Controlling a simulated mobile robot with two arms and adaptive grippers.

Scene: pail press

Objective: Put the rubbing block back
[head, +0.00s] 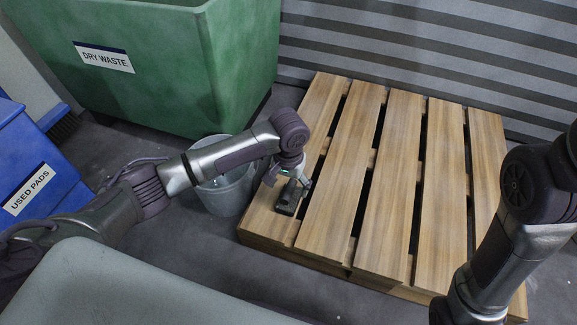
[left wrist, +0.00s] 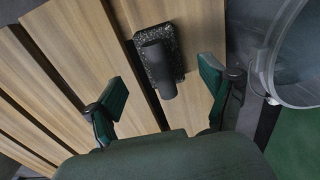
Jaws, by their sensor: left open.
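The rubbing block (head: 287,201) is a dark, speckled block with a black cylindrical grip on top. It lies on the leftmost slat of the wooden pallet (head: 405,190), near its front left edge. In the left wrist view the block (left wrist: 173,42) lies on a slat with its grip (left wrist: 158,70) pointing toward my gripper. My left gripper (head: 284,177) is just above and behind the block in the head view. My right gripper is not visible.
A grey pail (head: 226,190) stands on the floor close left of the pallet; its rim (left wrist: 268,72) shows in the left wrist view. A green dry waste bin (head: 150,75) is behind it. A blue used pads bin (head: 45,165) stands left. The other pallet slats are bare.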

